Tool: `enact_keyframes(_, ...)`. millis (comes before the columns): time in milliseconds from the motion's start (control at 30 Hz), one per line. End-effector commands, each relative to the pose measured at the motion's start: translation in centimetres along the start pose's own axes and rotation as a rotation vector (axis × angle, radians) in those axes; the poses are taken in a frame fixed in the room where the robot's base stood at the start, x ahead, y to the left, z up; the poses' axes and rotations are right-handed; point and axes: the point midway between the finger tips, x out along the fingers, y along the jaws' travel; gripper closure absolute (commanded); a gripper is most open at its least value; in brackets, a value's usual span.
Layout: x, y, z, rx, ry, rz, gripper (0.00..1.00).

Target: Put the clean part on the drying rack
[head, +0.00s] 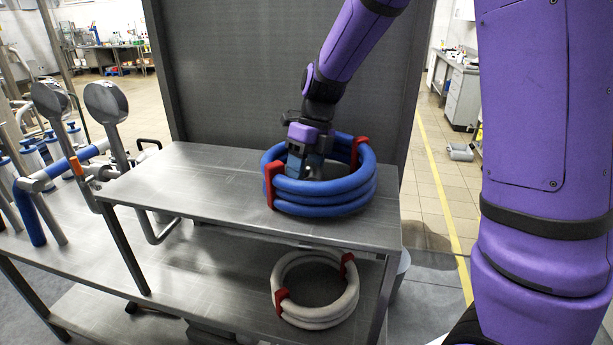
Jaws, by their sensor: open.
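My gripper (303,172) points down at a blue coiled hose (325,205) with red clips, on the right end of the raised metal shelf (190,195). The gripper is open. Its fingertips are partly hidden by the coil, and I cannot tell whether they touch it. I see nothing held in it. At the left are blue and white tube-like parts (28,212) and two round-headed metal pieces, one of them a paddle shape (106,102). I cannot tell which thing is the clean part or which is the drying rack.
A white coiled hose (315,312) with red clips lies on the lower metal surface. The middle and left of the raised shelf are clear. A tall dark grey panel (235,85) stands behind it. Tiled floor with a yellow line (440,190) is open at the right.

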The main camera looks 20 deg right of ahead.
Motion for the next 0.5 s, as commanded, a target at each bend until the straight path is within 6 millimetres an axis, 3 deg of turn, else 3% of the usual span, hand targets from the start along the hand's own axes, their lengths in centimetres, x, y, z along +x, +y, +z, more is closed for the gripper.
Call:
enact_keyframes(200,0.05,0.02,0.00,-0.001,0.000,0.000,0.50)
enact_keyframes(400,0.04,0.02,0.00,-0.001,0.000,0.000,0.95)
enact_keyframes(500,0.01,0.03,0.02,-0.001,0.000,0.000,1.00)
